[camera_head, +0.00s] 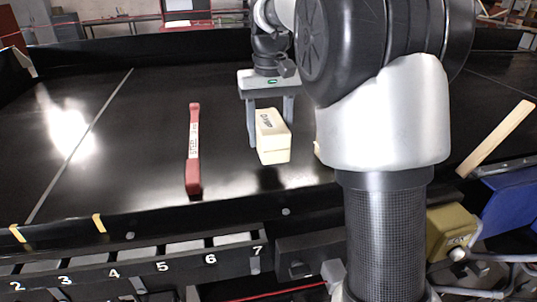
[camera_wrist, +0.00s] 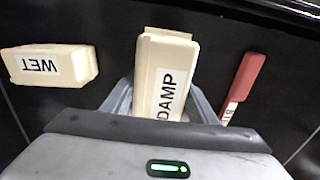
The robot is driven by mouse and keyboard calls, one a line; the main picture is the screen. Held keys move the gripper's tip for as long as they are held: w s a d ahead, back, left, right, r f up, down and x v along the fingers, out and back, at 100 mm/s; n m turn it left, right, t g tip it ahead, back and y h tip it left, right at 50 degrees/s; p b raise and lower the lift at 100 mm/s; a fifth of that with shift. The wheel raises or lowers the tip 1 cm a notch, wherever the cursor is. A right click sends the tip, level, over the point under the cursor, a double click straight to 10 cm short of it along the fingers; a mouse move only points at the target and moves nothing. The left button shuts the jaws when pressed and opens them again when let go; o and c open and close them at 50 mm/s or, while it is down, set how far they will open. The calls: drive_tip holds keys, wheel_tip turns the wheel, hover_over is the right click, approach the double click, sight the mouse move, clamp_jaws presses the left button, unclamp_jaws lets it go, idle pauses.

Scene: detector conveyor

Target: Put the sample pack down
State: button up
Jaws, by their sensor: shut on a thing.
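The sample pack, a cream box labelled DAMP (camera_head: 273,142), is held between the two fingers of my gripper (camera_head: 270,118). It hangs close over or on the black belt; I cannot tell whether it touches. In the wrist view the DAMP pack (camera_wrist: 163,75) stands between the grey fingers, its label facing the camera. A second cream pack labelled WET (camera_wrist: 50,66) lies on the belt to the left in the wrist view. In the head view my arm hides nearly all of it.
A red bar with a white label (camera_head: 194,150) lies on the black conveyor belt (camera_head: 120,150), left of the DAMP pack; it also shows in the wrist view (camera_wrist: 241,85). Numbered slots (camera_head: 160,267) line the near edge. A yellow block (camera_head: 449,233) is at right. The belt's left is clear.

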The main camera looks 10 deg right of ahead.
drive_tip(key=shift+w+f, duration=0.1)
drive_tip(key=shift+f, duration=2.75)
drive_tip(key=shift+f, duration=0.1)
drive_tip(key=o, duration=1.4)
drive_tip(key=shift+o, duration=0.2)
